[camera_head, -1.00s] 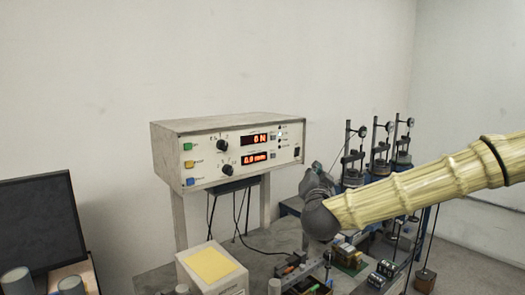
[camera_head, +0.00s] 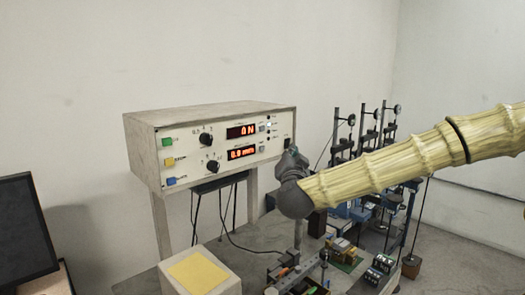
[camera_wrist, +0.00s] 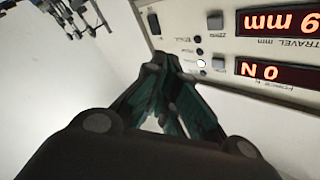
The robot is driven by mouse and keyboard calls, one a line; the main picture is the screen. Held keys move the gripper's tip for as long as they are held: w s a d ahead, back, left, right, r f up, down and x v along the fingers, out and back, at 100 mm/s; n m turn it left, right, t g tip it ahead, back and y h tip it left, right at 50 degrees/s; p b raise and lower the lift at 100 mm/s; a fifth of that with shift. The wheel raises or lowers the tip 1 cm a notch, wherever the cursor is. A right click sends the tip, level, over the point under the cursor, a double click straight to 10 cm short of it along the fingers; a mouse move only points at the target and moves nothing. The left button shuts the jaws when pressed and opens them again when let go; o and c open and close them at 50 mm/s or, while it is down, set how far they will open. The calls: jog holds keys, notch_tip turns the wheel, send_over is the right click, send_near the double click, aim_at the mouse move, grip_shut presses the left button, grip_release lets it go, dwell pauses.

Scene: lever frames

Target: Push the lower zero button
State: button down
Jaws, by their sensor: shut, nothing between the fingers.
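The control box (camera_head: 215,140) has two red displays on its front. The lower zero button (camera_head: 261,149) is a small dark square right of the lower, travel display (camera_head: 242,152). In the upside-down wrist view that button (camera_wrist: 215,20) shows at the top, beside the travel display (camera_wrist: 283,22). The upper zero button (camera_wrist: 218,64) sits beside the force display (camera_wrist: 275,72). My gripper (camera_head: 292,151) is at the panel's lower right edge. In the wrist view its fingertips (camera_wrist: 165,62) are together and empty, left of both zero buttons. Whether they touch the panel cannot be told.
A dark switch (camera_wrist: 153,24) is near my fingertips at the panel edge. Two knobs (camera_head: 206,139) and coloured buttons (camera_head: 168,161) fill the panel's left side. A box with a yellow top (camera_head: 198,272) stands below. Lever frames (camera_head: 365,150) stand behind my arm.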

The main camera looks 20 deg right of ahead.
aim_at(262, 149)
jog(key=w+a, duration=0.2)
jog(key=w, duration=0.4)
jog(key=shift+w+a+r, duration=0.15)
jog(key=shift+w+a, duration=0.1)
jog(key=shift+w, duration=0.05)
jog(key=shift+w+a+b, duration=0.15)
jog(key=shift+w+b, duration=0.05)
jog(key=shift+b, duration=0.1)
dwell(1.2)
jog(key=shift+w+a, duration=0.1)
jog(key=shift+w, duration=0.1)
jog(key=shift+w+a, duration=0.1)
jog(key=shift+w, duration=0.2)
dwell(0.9)
jog(key=shift+s, duration=0.2)
jog(key=shift+s+d, duration=0.3)
jog(key=shift+s, duration=0.25)
dwell(0.4)
